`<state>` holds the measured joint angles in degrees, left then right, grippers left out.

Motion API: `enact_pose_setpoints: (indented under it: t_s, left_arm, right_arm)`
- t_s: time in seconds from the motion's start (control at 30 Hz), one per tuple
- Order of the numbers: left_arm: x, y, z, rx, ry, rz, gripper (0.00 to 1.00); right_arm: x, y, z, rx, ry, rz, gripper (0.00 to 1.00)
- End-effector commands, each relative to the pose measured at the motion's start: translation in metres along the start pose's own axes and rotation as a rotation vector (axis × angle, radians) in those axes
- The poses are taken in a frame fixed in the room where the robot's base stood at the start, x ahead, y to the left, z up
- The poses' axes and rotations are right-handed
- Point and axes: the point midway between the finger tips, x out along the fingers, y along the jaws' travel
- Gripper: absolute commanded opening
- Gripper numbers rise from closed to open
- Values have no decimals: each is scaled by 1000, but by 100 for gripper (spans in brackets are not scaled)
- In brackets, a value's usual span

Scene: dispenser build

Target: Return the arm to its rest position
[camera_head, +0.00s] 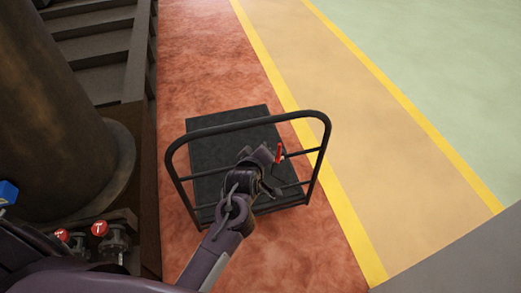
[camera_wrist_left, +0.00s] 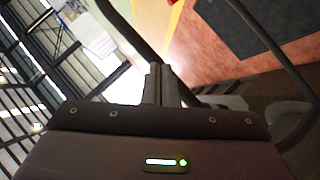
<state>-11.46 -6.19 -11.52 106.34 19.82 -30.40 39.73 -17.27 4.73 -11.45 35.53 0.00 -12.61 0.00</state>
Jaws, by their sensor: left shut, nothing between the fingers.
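My left arm (camera_head: 222,240) reaches in from the lower left in the head view, out over a black platform cart. My left gripper (camera_head: 264,172) is at the cart's handle frame, in front of the platform in the picture. In the left wrist view its two fingers (camera_wrist_left: 165,85) are together with nothing between them. A small red part (camera_head: 278,153) shows right beside the gripper; I cannot tell whether they touch. My right gripper is in neither view.
The cart's handle frame (camera_head: 246,121) arches around the gripper, and its dark platform (camera_head: 215,182) lies behind. Red-handled valves (camera_head: 99,229) and a brown column (camera_head: 62,110) stand at the left. Open floor with yellow lines (camera_head: 385,130) lies to the right.

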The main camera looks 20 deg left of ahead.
Motion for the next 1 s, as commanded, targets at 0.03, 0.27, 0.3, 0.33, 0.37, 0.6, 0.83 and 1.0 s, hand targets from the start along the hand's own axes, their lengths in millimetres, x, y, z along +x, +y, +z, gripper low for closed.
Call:
enact_pose_setpoints:
  t_s: [0.03, 0.27, 0.3, 0.33, 0.37, 0.6, 0.83, 1.0]
  left_arm:
    - [0, 0, 0, 0, 0, 0, 0]
    - [1, -1, 1, 4, -2, -2, 0]
    - [2, -5, 4, 13, -7, -6, 0]
    - [4, -9, 9, 26, -14, -12, 0]
    - [6, -15, 15, 44, -24, -21, 0]
    - [27, -128, 114, 348, -213, -138, 0]
    - [1, -273, 210, 657, -467, -230, 0]
    - [-51, -382, 262, 845, -672, -274, 0]
  right_arm:
    - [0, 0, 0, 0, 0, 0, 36]
    - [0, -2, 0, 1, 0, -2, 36]
    - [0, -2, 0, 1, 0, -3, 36]
    - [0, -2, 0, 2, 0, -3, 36]
    - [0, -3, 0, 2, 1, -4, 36]
    - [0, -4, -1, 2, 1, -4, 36]
    - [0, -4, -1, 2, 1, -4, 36]
    - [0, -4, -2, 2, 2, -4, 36]
